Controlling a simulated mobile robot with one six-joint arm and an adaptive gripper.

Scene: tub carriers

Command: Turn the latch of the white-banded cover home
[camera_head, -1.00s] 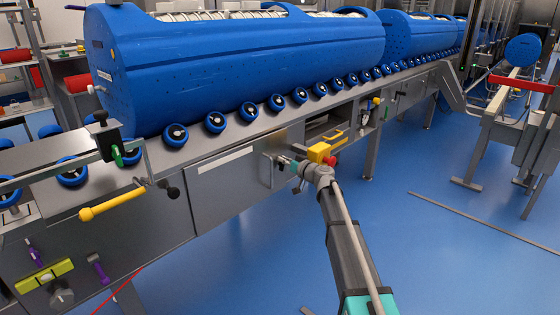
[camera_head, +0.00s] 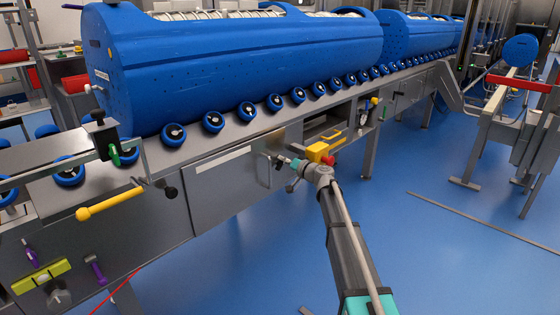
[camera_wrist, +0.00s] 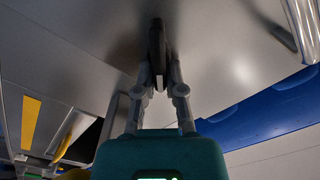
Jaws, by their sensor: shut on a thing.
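The white-banded cover (camera_head: 222,180) is a grey front panel with a white strip along its top, on the side of the conveyor frame. A dark latch (camera_wrist: 156,42) stands out from a grey surface in the wrist view. My gripper (camera_wrist: 158,80) is shut on this latch, with one finger on each side of it. In the head view my gripper (camera_head: 283,160) is at the right end of the cover, beside a pale bar handle (camera_head: 263,171). The latch is small there and partly hidden by my gripper, so its exact angle cannot be read.
A yellow block with a red knob (camera_head: 322,152) is close beside my wrist. A yellow lever (camera_head: 110,204) sticks out at the left. The blue floor (camera_head: 440,255) to the right is mostly open.

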